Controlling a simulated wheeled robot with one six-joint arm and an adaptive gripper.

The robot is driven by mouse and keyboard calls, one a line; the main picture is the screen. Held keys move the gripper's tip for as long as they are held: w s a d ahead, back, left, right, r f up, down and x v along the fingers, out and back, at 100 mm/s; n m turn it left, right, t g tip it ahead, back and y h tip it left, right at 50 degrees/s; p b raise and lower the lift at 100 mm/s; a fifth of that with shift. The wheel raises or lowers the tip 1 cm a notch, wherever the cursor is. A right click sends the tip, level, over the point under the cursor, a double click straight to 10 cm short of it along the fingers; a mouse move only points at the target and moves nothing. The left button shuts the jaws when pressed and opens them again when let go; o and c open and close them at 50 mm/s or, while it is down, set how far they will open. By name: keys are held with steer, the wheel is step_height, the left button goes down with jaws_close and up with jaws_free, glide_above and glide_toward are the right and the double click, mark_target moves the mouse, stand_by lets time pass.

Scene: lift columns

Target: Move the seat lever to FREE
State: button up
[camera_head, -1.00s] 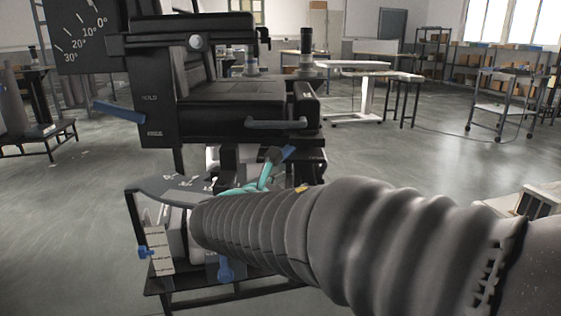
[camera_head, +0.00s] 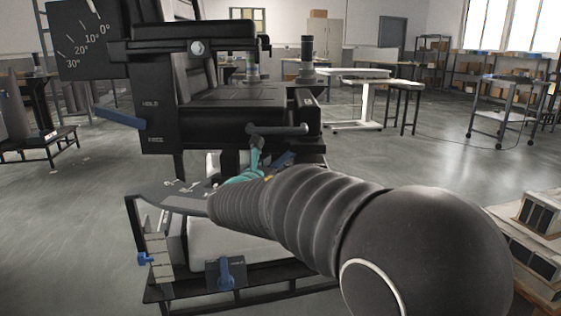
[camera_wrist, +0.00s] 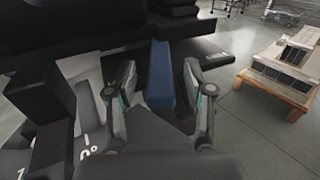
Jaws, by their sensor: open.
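A black adjustable seat (camera_head: 220,110) stands in the head view. A blue lever (camera_head: 120,117) sticks out left from its side panel, beside the word HOLD and a second label too small to read surely. Another blue bar (camera_head: 283,158) shows under the seat's right part, near my gripper (camera_head: 252,163). In the wrist view, my gripper (camera_wrist: 158,72) is open, with a blue bar (camera_wrist: 160,75) between its two fingers. I see gaps beside the bar, so the fingers do not look closed on it. My arm hides part of the base in the head view.
A black handle (camera_head: 278,130) sits just above my gripper. The base frame has a grey marked plate (camera_head: 165,187) and a blue clamp (camera_head: 225,272). A wooden pallet with boxes (camera_wrist: 290,85) stands at right. The floor between is clear.

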steer(key=shift+x, duration=1.25)
jaws_close()
